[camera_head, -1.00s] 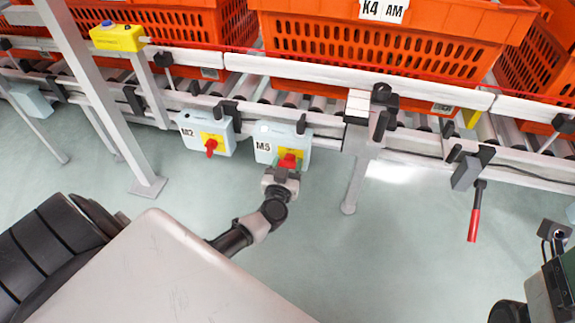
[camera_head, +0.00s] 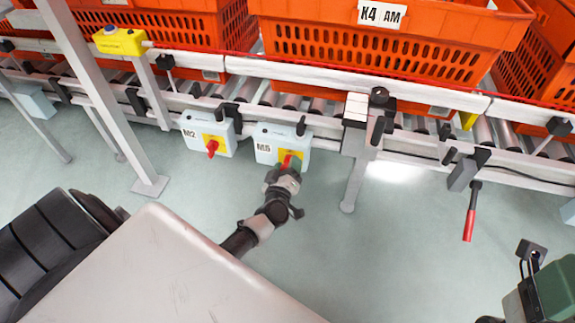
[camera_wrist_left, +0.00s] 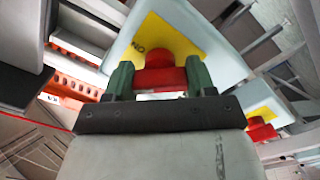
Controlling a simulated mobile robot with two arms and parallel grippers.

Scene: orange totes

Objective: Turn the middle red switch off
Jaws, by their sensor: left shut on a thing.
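The switch box labelled M5 (camera_head: 268,135) hangs under the conveyor rail, pale blue with a yellow plate. Its red switch (camera_head: 291,161) is mostly covered by my left gripper (camera_head: 285,169) in the head view. In the left wrist view the red switch (camera_wrist_left: 160,60) sits between the two green fingers of my left gripper (camera_wrist_left: 160,82), which is shut on it. The box and yellow plate look slanted relative to the fingers there. The box labelled M2 (camera_head: 217,125) hangs to the left, with its own red switch (camera_head: 212,148) pointing down.
Orange totes (camera_head: 370,55) stand on the roller conveyor above. A yellow button box (camera_head: 120,40) is at upper left. A red-handled lever (camera_head: 469,224) hangs at right. A grey post (camera_head: 100,95) stands left. Parts, apparently my right arm's, show at lower right, fingers unclear.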

